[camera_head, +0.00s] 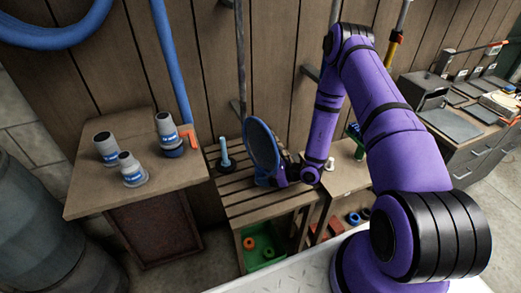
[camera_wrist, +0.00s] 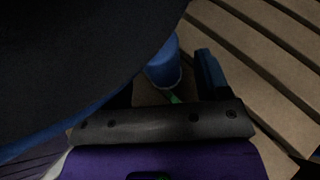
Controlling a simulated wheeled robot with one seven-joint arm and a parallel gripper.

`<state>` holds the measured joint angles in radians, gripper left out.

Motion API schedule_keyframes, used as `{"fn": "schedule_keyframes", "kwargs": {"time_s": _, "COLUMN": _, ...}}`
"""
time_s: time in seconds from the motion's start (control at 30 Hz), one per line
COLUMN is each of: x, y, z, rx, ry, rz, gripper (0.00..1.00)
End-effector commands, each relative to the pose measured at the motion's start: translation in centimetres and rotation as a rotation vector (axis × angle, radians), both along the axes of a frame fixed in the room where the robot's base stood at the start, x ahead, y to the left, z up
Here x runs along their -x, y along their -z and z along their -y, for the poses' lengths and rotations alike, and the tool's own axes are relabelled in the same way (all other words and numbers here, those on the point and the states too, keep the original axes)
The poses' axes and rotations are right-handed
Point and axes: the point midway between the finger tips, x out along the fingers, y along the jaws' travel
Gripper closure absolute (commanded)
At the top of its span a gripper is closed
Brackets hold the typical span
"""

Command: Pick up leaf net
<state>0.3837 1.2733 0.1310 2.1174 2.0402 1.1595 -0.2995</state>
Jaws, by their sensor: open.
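The leaf net (camera_head: 261,148) stands upright on the slatted wooden table, with a blue oval rim and dark mesh. In the wrist view its dark mesh (camera_wrist: 75,45) fills the upper left. My gripper (camera_head: 277,176) is at the lower right side of the net, close to its base. In the wrist view my gripper (camera_wrist: 168,88) is open, and a blue rounded part (camera_wrist: 164,62) shows between its fingers. I cannot tell whether the fingers touch it. The net hides part of the gripper and one finger.
The slatted table (camera_head: 236,190) also holds a light-blue upright piece (camera_head: 224,153) left of the net. A wooden cabinet (camera_head: 90,195) at left bears several grey pump-like parts. A green bin (camera_head: 264,252) sits below. A plank wall stands close behind.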

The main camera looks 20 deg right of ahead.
Motion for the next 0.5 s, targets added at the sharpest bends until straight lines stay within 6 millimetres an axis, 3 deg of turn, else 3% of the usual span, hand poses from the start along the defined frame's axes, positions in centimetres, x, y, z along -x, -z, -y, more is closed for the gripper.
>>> {"fn": "schedule_keyframes", "kwargs": {"time_s": 0.13, "x": -1.2, "y": 0.8, "z": -1.4, "rx": 0.000, "ry": -0.001, "rz": 0.001, "gripper": 0.31}}
{"fn": "schedule_keyframes", "kwargs": {"time_s": 0.37, "x": -1.4, "y": 0.9, "z": -1.6, "rx": 0.000, "ry": 0.001, "rz": 0.002, "gripper": 0.31}}
{"fn": "schedule_keyframes", "kwargs": {"time_s": 0.4, "x": -1.4, "y": 0.9, "z": -1.7, "rx": 0.000, "ry": 0.001, "rz": 0.002, "gripper": 0.33}}
{"fn": "schedule_keyframes", "kwargs": {"time_s": 0.5, "x": -1.4, "y": 0.9, "z": -1.6, "rx": 0.000, "ry": 0.000, "rz": 0.001, "gripper": 0.56}}
